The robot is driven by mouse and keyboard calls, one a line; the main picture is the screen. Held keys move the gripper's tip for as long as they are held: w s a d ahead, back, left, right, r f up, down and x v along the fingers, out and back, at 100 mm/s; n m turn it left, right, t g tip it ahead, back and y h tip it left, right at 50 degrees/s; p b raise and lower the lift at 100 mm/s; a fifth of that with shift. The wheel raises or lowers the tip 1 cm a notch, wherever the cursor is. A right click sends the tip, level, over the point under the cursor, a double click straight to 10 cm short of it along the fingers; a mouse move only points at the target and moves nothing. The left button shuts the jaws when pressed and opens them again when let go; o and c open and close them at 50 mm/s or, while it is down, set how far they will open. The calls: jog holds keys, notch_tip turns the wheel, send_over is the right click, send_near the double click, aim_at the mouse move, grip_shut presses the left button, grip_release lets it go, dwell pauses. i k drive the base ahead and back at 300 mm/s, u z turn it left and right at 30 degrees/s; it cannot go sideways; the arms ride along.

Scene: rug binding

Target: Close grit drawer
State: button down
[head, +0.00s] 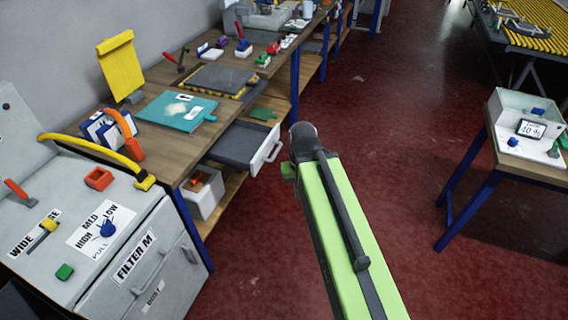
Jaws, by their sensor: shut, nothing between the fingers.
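An open drawer (242,146) sticks out from under the wooden workbench, left of centre in the head view. It has a dark grey inside that looks empty and a pale front with a handle (270,152). I can read no label on it, so I cannot tell from lettering that it is the grit drawer. My green and black arm reaches up from the bottom, and its dark far end shows just right of the drawer front. No gripper fingers show. I cannot tell whether the arm touches the drawer.
A grey machine (95,235) marked "FILTER M" stands at the front left. A white bin (205,192) sits on the bench's lower shelf. A teal board (178,110) lies on the bench. A small table (520,145) stands at right. Red floor between is clear.

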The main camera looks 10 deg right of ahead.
aim_at(244, 144)
jog(key=u, duration=0.2)
jog(key=i, duration=0.8)
jog(key=u, duration=1.65)
jog(key=k, duration=0.75)
jog(key=z, duration=0.4)
jog(key=i, duration=0.5)
